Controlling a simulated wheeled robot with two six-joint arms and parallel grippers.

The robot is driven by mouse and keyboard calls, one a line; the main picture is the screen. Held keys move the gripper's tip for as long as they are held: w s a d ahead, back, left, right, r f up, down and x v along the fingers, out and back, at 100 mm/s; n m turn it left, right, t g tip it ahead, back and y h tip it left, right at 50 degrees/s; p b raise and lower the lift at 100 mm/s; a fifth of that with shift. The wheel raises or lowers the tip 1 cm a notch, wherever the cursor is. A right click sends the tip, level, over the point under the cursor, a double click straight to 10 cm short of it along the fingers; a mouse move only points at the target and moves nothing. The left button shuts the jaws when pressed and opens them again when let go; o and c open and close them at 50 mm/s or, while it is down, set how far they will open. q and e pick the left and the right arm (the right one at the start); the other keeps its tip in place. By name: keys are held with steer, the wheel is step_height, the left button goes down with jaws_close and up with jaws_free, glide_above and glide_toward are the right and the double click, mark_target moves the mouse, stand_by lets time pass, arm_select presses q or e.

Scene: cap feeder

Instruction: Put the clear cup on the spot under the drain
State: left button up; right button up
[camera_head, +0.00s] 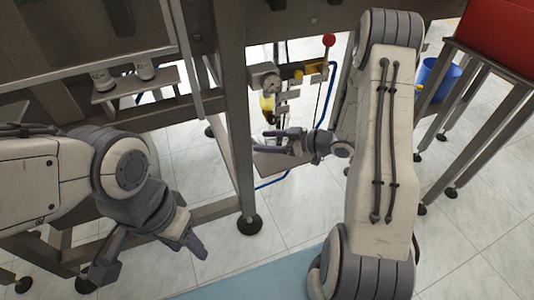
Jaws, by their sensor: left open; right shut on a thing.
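My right gripper (274,142) reaches left from the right arm, below the air unit with the yellow bowl (267,103). It is shut on the clear cup, which is see-through, small and hard to make out between the fingers. A small brown shelf (285,163) lies below the gripper. I cannot tell whether the cup touches it. The drain and the marked spot are not clear from this view. My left gripper (150,262) is at the lower left, fingers apart and empty, away from the air unit.
A steel frame post (237,130) stands just left of the shelf. A red-knobbed valve (329,41) and a blue hose (330,95) are near the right gripper. Two white cylinders (103,79) sit on a bracket at upper left. A blue bin (437,78) stands at right.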

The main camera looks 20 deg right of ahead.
step_height(320, 180, down, 4)
steer(key=shift+f+b, duration=0.1)
steer(key=shift+b, duration=1.05)
steer(key=o, duration=1.3)
steer(key=shift+f, duration=0.1)
steer(key=shift+r, duration=0.2)
steer(key=p+v, duration=0.4)
steer(key=v, duration=0.8)
steer(key=shift+p, duration=0.4)
